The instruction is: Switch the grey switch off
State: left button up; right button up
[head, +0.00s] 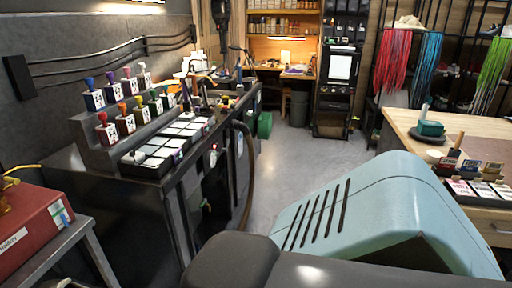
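I cannot make out a grey switch for certain. A small control with a red light (214,147) shows on the front of the dark cabinet (110,205), near the middle left; it is too small to tell whether it is the switch or how it is set. Neither of my grippers shows in the head view. A dark grey rounded shape (235,262) fills the bottom middle and hides what lies behind it.
The dark cabinet carries stamps (108,131) and white-topped trays (165,145). A pale blue vented housing (375,195) blocks the lower right, before a wooden table (475,130). A red box (30,225) stands at lower left. The grey floor (290,145) between is clear.

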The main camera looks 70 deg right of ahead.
aim_at(223, 149)
jog(key=z, duration=1.95)
jog(key=i+l+z, duration=0.1)
jog(key=i+l, duration=0.25)
jog(key=i, duration=0.15)
jog(key=i+l+z, duration=0.1)
jog(key=i+l, duration=0.15)
jog(key=i, duration=0.2)
jog(key=i+l+z, duration=0.1)
jog(key=i+l, duration=0.15)
jog(key=i, duration=0.25)
jog(key=i+l+z, duration=0.1)
jog(key=i, duration=0.45)
jog(key=i+l+z, duration=0.1)
jog(key=i+l, duration=0.2)
jog(key=i, duration=0.2)
